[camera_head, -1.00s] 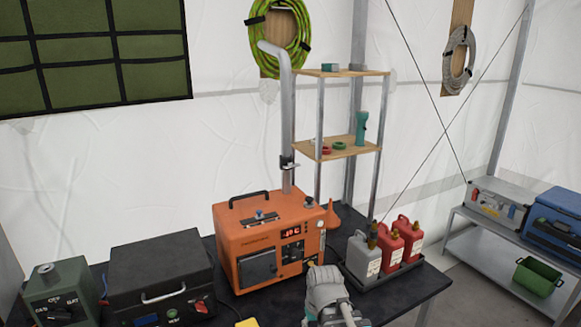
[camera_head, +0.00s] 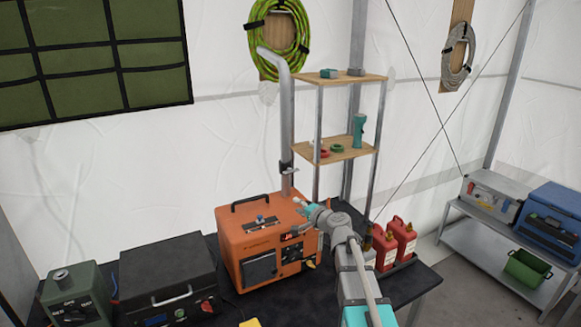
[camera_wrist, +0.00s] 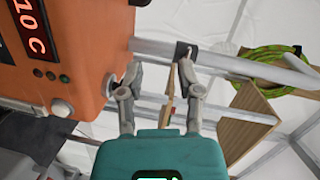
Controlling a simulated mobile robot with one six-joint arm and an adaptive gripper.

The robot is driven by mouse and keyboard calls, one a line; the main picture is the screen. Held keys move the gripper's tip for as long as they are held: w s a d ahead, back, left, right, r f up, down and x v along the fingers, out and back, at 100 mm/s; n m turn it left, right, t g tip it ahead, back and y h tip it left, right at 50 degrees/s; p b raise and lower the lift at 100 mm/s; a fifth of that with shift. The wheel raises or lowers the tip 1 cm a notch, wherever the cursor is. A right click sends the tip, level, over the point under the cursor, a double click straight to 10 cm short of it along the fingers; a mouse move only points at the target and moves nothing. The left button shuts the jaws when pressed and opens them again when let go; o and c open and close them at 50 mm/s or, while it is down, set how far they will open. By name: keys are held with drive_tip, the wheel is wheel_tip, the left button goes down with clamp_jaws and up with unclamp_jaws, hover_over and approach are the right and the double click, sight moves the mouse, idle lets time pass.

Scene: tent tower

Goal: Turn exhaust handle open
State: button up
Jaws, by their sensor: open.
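The grey exhaust pipe (camera_head: 287,110) rises from the top of the orange heater (camera_head: 257,235). A small dark handle or clamp (camera_head: 286,167) sits low on the pipe; which way it is turned is too small to tell. In the wrist view the pipe (camera_wrist: 235,62) runs sideways from the heater's orange case (camera_wrist: 85,70), and the dark handle (camera_wrist: 182,55) lies ahead of my fingers. My gripper (camera_head: 303,202) is by the heater's upper right corner, below the handle. In the wrist view my gripper (camera_wrist: 162,82) is open and empty, its fingers apart from the handle.
A wooden shelf unit (camera_head: 345,152) stands close behind and right of the pipe. Red jugs (camera_head: 403,238) stand right of my arm. A black case (camera_head: 170,270) is left of the heater. A green hose coil (camera_head: 278,40) hangs above.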

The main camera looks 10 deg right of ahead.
sight(292, 172)
drive_tip(key=w+d+r+m+t+h+p, duration=0.1)
drive_tip(key=w+d+r+m+t+h, duration=0.1)
drive_tip(key=w+d+r+m, duration=0.1)
drive_tip(key=shift+w+d+r+m+t, duration=0.2)
drive_tip(key=shift+d+r+m+t, duration=0.2)
drive_tip(key=shift+d+r+m, duration=0.4)
drive_tip(key=shift+f, duration=0.15)
drive_tip(key=x, duration=1.3)
drive_tip(key=shift+w+a, duration=0.1)
drive_tip(key=shift+w, duration=0.25)
clamp_jaws()
drive_tip(key=shift+a, duration=0.15)
